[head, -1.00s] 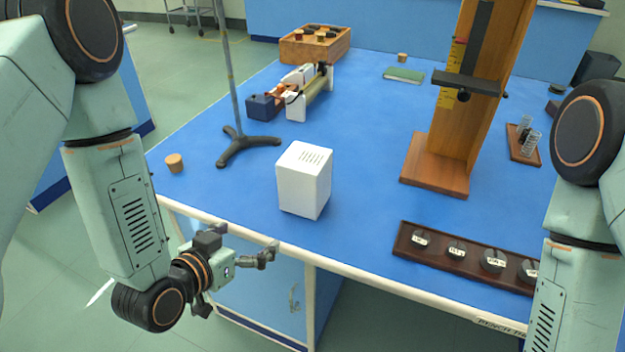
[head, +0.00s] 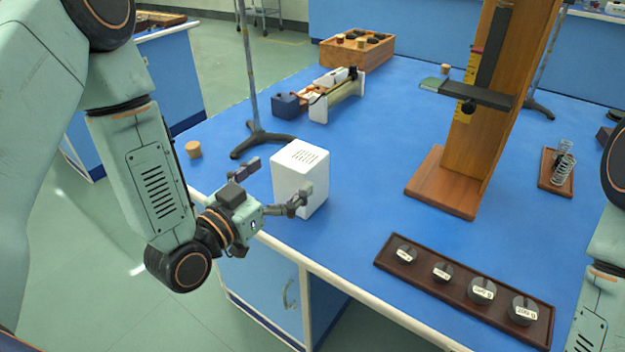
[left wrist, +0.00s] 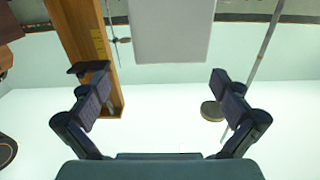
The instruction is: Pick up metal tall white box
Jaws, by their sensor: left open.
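The tall white box (head: 301,178) with slots in its top stands upright on the blue bench near its front edge in the head view. My left gripper (head: 276,184) is open, with its fingers pointing at the box from the left. One finger shows in front of the box's lower face and the other to the left of it. In the left wrist view the box (left wrist: 171,30) shows at the top centre, beyond the open, empty fingers (left wrist: 160,92). My right arm shows at the right edge of the head view, but its gripper is out of frame.
A stand's dark tripod foot (head: 262,140) and a cork (head: 193,150) lie behind and left of the box. A wooden column stand (head: 440,183) is to its right. A dark tray (head: 377,262) of weights lies at front right. Blue bench between is clear.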

